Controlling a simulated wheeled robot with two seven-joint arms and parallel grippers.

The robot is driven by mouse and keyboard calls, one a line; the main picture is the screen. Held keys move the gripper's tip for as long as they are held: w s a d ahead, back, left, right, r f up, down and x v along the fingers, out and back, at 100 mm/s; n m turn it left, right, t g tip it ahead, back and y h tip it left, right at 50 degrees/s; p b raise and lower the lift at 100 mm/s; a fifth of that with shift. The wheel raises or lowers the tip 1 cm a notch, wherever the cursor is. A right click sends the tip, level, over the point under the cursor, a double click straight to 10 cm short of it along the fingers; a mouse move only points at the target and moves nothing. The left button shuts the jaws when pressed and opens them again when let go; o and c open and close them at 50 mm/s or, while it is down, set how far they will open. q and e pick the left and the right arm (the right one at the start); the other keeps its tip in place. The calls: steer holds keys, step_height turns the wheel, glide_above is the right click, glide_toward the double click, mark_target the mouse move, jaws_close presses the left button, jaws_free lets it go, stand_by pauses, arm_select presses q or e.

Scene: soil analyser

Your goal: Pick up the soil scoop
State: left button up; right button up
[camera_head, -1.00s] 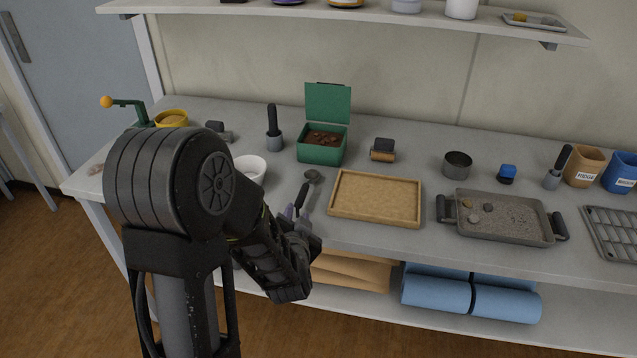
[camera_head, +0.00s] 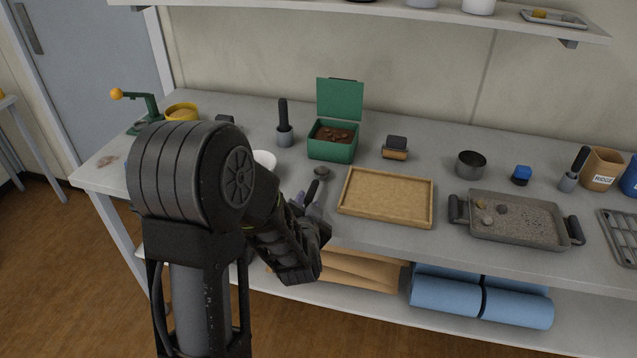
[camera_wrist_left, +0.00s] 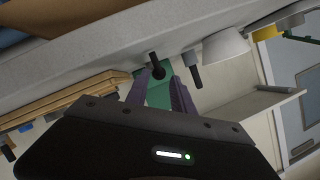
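The soil scoop (camera_head: 313,188) lies on the grey bench, with a black handle and a small grey round head. The handle points toward the bench's front edge. My left gripper (camera_head: 306,204) is at the handle end, partly hidden by my own wrist. In the left wrist view its two purple-grey fingers (camera_wrist_left: 158,88) are apart. The black handle end of the scoop (camera_wrist_left: 157,70) shows in line with the gap between them. I cannot tell whether either finger touches it. My right gripper is not in view.
A shallow wooden tray (camera_head: 343,209) lies just right of the scoop. A white bowl (camera_head: 265,160) stands to its left, partly behind my arm. An open green box (camera_head: 332,150) and a black-handled upright tool (camera_head: 284,128) stand behind. A metal pan (camera_head: 462,225) is farther right.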

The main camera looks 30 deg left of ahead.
mark_target(310, 199)
arm_select(q)
steer(key=shift+x, duration=2.6)
steer(key=shift+w+d, duration=0.1)
steer(key=shift+d, duration=0.05)
jaws_close()
steer(key=shift+r, duration=0.1)
